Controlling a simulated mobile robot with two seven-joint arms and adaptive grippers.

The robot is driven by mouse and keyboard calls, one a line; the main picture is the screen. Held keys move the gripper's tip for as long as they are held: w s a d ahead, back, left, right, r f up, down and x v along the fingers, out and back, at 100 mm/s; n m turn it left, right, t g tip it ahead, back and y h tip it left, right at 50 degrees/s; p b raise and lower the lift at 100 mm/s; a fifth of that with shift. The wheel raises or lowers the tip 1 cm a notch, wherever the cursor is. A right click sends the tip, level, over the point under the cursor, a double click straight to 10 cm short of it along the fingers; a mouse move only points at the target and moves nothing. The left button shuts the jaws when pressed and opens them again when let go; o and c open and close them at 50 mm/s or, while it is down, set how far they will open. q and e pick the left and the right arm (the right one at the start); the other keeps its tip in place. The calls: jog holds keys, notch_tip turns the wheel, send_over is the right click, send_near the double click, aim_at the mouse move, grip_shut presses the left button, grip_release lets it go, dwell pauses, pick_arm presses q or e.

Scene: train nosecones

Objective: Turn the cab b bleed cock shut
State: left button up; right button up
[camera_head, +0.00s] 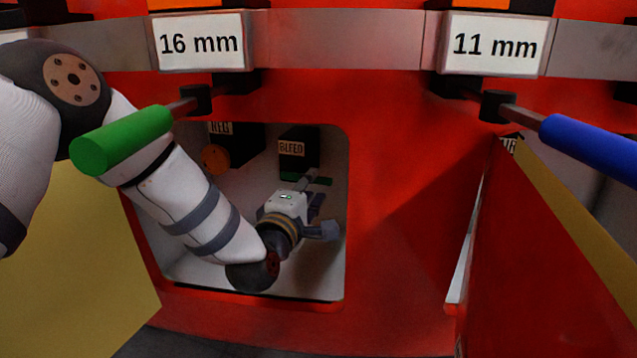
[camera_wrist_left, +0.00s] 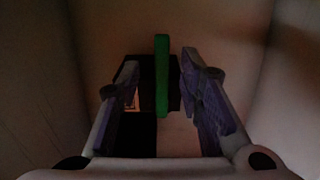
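The bleed cock is a black block (camera_head: 299,145) labelled "BLEED" on the back wall of a recess in a red nosecone. Its green handle (camera_head: 323,181) shows below the label, partly hidden by my gripper. In the left wrist view the green handle (camera_wrist_left: 161,75) stands as an upright bar between the two fingers. My left gripper (camera_head: 312,186) reaches into the recess just in front of the handle. Its fingers (camera_wrist_left: 161,85) are open, one on each side, with a gap to the handle on both sides. My right gripper is in neither view.
The recess (camera_head: 318,285) has a red rim close around my left arm. A black block with an orange round part (camera_head: 215,158) sits left of the cock. A green bar (camera_head: 122,139) and a blue bar (camera_head: 590,150) jut out in front. An open red door (camera_head: 540,250) stands at right.

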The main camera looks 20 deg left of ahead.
aim_at(317, 181)
pick_arm(q)
jog(key=w, duration=0.4)
jog(key=shift+w, duration=0.25)
grip_shut()
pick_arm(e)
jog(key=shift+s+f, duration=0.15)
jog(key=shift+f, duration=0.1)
